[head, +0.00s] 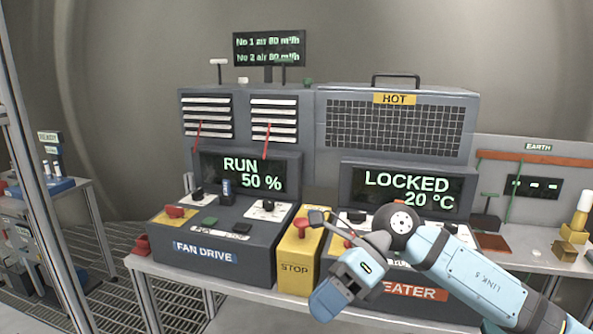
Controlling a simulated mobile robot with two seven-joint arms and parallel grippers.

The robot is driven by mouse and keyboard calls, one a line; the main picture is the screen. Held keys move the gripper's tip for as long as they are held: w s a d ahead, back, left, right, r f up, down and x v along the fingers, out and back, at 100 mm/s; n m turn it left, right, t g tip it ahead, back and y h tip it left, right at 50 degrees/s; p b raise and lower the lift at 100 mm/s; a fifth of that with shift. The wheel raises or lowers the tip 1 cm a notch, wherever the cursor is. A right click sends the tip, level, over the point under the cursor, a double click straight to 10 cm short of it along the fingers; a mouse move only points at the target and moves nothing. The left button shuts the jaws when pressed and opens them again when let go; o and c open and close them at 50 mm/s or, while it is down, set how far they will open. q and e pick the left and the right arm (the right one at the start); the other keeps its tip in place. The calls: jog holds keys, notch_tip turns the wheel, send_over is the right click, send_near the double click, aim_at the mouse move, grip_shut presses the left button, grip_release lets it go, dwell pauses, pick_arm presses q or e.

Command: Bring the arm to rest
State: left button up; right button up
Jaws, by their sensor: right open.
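My right arm comes in from the lower right, light blue, and its gripper (341,270) hangs in front of the heater unit, just right of the yellow stop box. The gripper looks empty and is open; its fingers show only in part. My arm covers part of the heater's lower panel and its orange label (415,292). I cannot tell whether the gripper touches anything. My left gripper is not in view.
The fan drive console (215,240) reads RUN 50 %. The yellow stop box (293,262) has a red button. The heater display (408,190) reads LOCKED 20 °C under a hot mesh guard (398,128). An earth panel (535,180) stands right; a side bench (62,186) stands left.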

jog(key=s+a+m+g+y, duration=0.1)
jog(key=s+a+m+y, duration=0.15)
jog(key=y, duration=0.35)
jog(key=w+d+f+m+t+h, duration=0.1)
jog(key=d+f+m+t, duration=0.3)
jog(key=m+t, duration=0.55)
jog(key=w+d+f+m+t+h, duration=0.1)
jog(key=d+f+m+t, duration=0.1)
jog(key=f+m+t, duration=0.8)
jog(key=w+d+f+m+t+h, duration=0.15)
jog(key=m+t, duration=0.35)
jog(key=m, duration=1)
jog(key=s+d+f+m+g+h, duration=0.3)
jog(key=s+d+f+m+h, duration=0.15)
jog(key=s+f, duration=0.5)
jog(key=s+d+f+m+g+h, duration=0.4)
jog(key=s+d+f+m, duration=0.15)
jog(key=f, duration=0.75)
pick_arm(q)
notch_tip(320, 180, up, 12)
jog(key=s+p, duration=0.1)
jog(key=p, duration=1.3)
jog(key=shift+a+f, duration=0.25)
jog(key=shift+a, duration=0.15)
pick_arm(e)
notch_tip(320, 180, up, 11)
jog(key=s, duration=0.2)
jog(key=shift+s+d+r+m, duration=0.15)
jog(key=shift+d+r+m, duration=0.05)
jog(key=shift+d+m, duration=0.1)
